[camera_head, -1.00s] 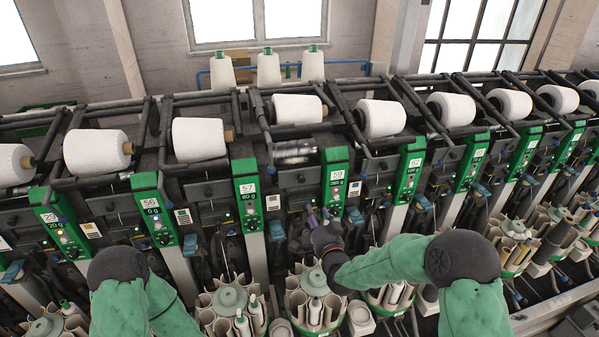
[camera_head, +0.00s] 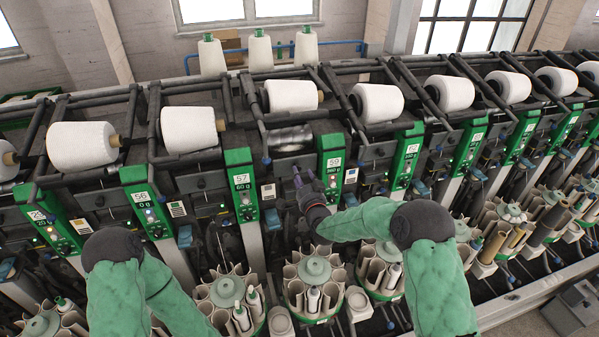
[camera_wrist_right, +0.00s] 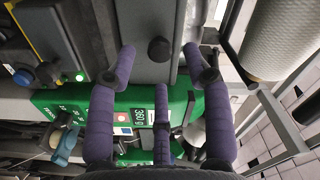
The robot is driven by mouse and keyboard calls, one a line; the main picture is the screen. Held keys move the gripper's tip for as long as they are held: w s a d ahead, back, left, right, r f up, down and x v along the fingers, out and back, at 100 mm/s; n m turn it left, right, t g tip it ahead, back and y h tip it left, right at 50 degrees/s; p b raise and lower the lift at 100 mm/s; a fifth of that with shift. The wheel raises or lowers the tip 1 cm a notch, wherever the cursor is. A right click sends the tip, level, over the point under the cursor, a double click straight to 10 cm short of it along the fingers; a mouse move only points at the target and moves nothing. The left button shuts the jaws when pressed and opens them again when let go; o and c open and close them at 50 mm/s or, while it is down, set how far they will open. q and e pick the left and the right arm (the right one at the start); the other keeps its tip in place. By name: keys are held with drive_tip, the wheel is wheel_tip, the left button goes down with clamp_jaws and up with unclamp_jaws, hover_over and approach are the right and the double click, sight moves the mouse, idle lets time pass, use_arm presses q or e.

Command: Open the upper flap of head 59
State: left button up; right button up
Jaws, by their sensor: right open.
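Head 59 has a green control panel (camera_head: 333,164) with a lit display; the panel also shows in the right wrist view (camera_wrist_right: 178,103). Just left of it in the head view is the grey upper flap (camera_head: 285,168), below a shiny roller; it looks closed. In the right wrist view the flap (camera_wrist_right: 148,20) carries a round black knob (camera_wrist_right: 158,49). My right gripper (camera_head: 299,174) is open, with purple fingers. In the right wrist view its fingertips (camera_wrist_right: 160,58) stand either side of the knob, apart from it. My left arm shows at lower left, its gripper hidden.
A white yarn cone (camera_head: 292,96) lies above head 59. A bobbin magazine (camera_head: 314,270) is below my right gripper. Black bars frame the cones.

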drive_tip(key=shift+w+a, duration=0.25)
drive_tip(key=shift+w, duration=1.05)
clamp_jaws()
